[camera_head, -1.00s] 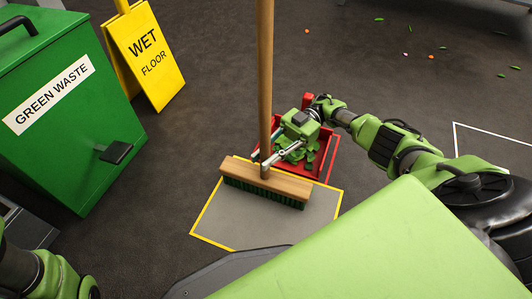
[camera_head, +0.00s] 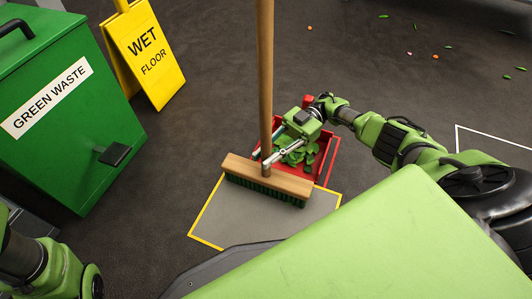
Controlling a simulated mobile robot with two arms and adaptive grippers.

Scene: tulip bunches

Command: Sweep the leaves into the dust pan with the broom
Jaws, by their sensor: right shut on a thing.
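The broom, with a long wooden handle (camera_head: 265,70) and a wooden head (camera_head: 268,180) with green bristles, stands upright at the near edge of the red dust pan. My right gripper (camera_head: 268,158) is shut on the lower handle just above the head. Green leaves (camera_head: 297,154) lie inside the dust pan (camera_head: 328,160), partly hidden by the gripper and the broom. Scattered leaves (camera_head: 384,16) and small orange and pink bits lie on the floor at the upper right. My left arm shows at the lower left; its gripper is out of view.
A grey mat with a yellow border (camera_head: 225,219) lies in front of the broom. A green waste bin (camera_head: 75,150) and a yellow wet floor sign (camera_head: 150,55) stand at the left.

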